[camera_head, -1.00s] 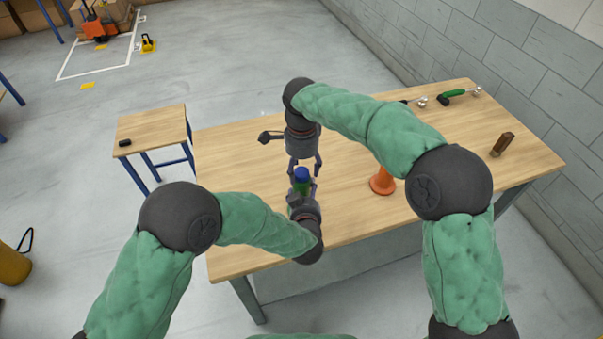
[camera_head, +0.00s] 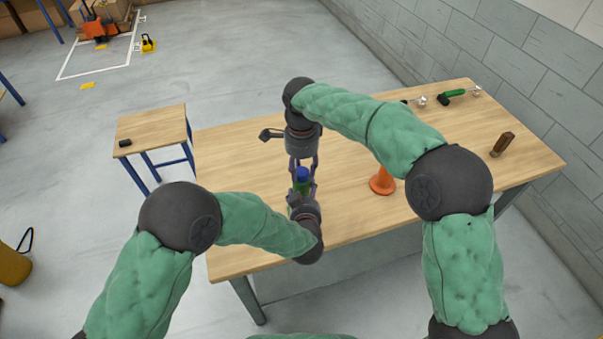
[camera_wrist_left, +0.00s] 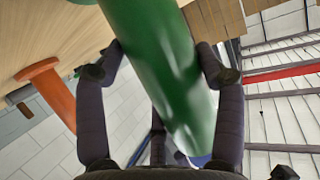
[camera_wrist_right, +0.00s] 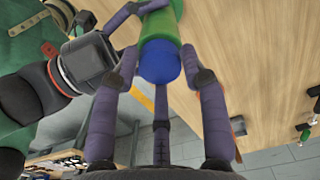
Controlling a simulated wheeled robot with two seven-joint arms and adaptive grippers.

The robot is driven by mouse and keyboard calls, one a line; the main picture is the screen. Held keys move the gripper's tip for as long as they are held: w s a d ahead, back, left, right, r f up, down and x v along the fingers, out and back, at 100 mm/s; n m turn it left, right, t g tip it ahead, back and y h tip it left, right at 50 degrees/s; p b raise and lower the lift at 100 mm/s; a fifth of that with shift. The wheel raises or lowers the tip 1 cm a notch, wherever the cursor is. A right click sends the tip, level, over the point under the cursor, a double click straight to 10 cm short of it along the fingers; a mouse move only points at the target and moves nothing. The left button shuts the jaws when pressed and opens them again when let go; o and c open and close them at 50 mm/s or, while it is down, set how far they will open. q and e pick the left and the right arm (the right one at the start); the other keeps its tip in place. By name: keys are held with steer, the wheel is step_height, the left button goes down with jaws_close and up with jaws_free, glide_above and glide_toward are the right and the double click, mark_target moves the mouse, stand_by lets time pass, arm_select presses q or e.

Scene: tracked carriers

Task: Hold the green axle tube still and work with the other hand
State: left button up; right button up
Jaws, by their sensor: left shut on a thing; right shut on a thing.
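The green axle tube (camera_head: 303,188) stands roughly upright above the wooden table, with a blue cap (camera_head: 302,174) on its upper end. My right gripper (camera_wrist_right: 160,66) comes from the far side above and is shut on the blue cap, which also shows in the right wrist view (camera_wrist_right: 159,62). The cap sits at the tube's end; whether it is fully seated cannot be told. The fingers hide part of the tube.
An orange cone-shaped piece (camera_head: 382,182) stands on the table (camera_head: 350,215) right of my grippers. A brown block (camera_head: 503,144) and a green-handled tool (camera_head: 455,95) lie farther right. A small side table (camera_head: 150,124) holds a black item (camera_head: 124,142).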

steer(key=n, duration=0.9)
steer(key=shift+n, duration=0.4)
steer(key=shift+n, duration=1.2)
steer(key=n, duration=0.7)
steer(key=shift+f, duration=0.1)
steer(key=shift+n, duration=0.3)
